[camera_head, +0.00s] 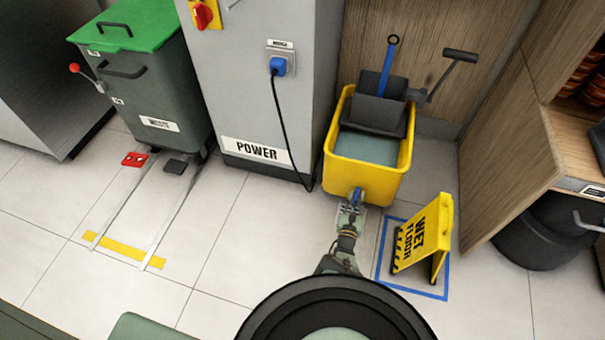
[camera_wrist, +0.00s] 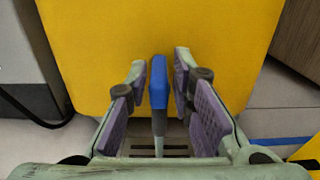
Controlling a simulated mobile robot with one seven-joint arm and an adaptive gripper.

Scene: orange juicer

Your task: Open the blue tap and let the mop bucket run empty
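The yellow mop bucket (camera_head: 365,180) stands on the tiled floor against the wooden wall, with grey-blue water (camera_head: 367,147) in it. Its front wall fills the top of the wrist view (camera_wrist: 160,25). The blue tap (camera_head: 357,194) is low on the bucket's front. In the wrist view the tap handle (camera_wrist: 158,82) is upright, between the fingers of my gripper (camera_wrist: 159,90). My gripper also shows at the bucket's front in the head view (camera_head: 351,208). Its fingers are open, with a narrow gap on either side of the handle. Where the water outlet lies is hidden.
A yellow wet-floor sign (camera_head: 425,238) stands in a blue floor outline right of my arm. The grey power cabinet (camera_head: 265,95) with a hanging black cable (camera_head: 286,130) is left of the bucket. A green-lidded bin (camera_head: 150,90) stands farther left. An open wooden door (camera_head: 515,165) is at right.

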